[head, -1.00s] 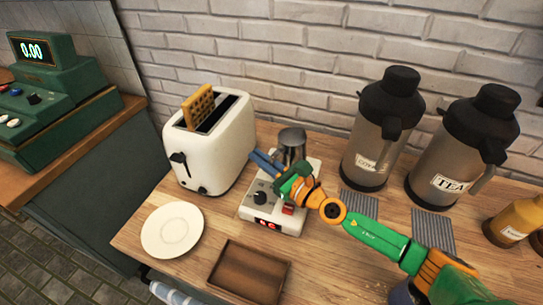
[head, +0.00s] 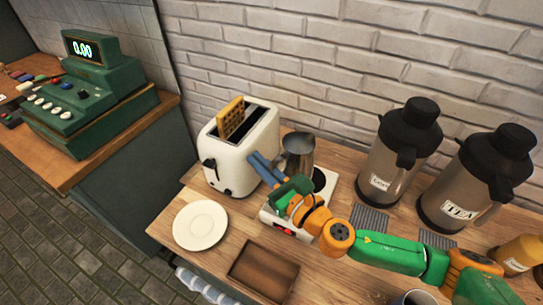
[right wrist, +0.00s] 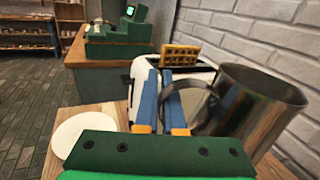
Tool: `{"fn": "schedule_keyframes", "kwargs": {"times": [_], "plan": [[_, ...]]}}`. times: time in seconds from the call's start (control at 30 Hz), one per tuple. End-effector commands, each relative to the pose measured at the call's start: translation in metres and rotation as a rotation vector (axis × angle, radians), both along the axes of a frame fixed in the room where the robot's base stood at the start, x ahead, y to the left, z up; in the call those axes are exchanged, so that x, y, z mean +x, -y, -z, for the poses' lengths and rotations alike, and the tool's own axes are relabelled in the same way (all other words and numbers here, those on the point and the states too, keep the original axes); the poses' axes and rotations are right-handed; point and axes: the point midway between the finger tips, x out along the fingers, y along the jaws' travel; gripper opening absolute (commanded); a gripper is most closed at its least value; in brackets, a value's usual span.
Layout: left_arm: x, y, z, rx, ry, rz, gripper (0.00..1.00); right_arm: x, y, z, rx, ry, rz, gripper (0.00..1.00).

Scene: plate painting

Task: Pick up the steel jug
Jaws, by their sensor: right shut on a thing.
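The steel jug (head: 299,153) is a grey metal pitcher, upright, beside the toaster and over the back of the white hot plate unit (head: 287,229). The dark heating disc shows to the right of the jug, so the jug appears raised off it. My right gripper (head: 262,166) is shut on the jug's handle, with its blue fingers left of the jug's body. In the right wrist view the jug (right wrist: 250,100) is large at the right, and its handle loop meets the fingers. The handle is partly hidden by the fingers. My left gripper is not in view.
A white toaster (head: 236,165) with a waffle (head: 231,118) stands close left of the gripper. Two flasks (head: 397,160) (head: 478,185) stand to the right. A white plate (head: 200,225) and a brown tray (head: 263,273) lie in front. A brick wall is behind.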

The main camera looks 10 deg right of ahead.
Motion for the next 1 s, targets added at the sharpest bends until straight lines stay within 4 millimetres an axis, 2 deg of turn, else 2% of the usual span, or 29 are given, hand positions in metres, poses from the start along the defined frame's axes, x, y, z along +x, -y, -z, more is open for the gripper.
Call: {"fn": "schedule_keyframes", "kwargs": {"times": [0.2, 0.4, 1.0], "plan": [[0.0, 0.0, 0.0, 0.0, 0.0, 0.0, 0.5, -0.02, -0.02, -0.013, 0.002, 0.001, -0.004, 0.0], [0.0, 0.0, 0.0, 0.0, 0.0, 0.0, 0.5, -0.03, -0.031, -0.02, 0.002, 0.001, -0.002, 0.0], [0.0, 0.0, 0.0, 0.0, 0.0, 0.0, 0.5, -0.037, -0.037, -0.024, 0.0, 0.001, -0.001, 0.0]]}}
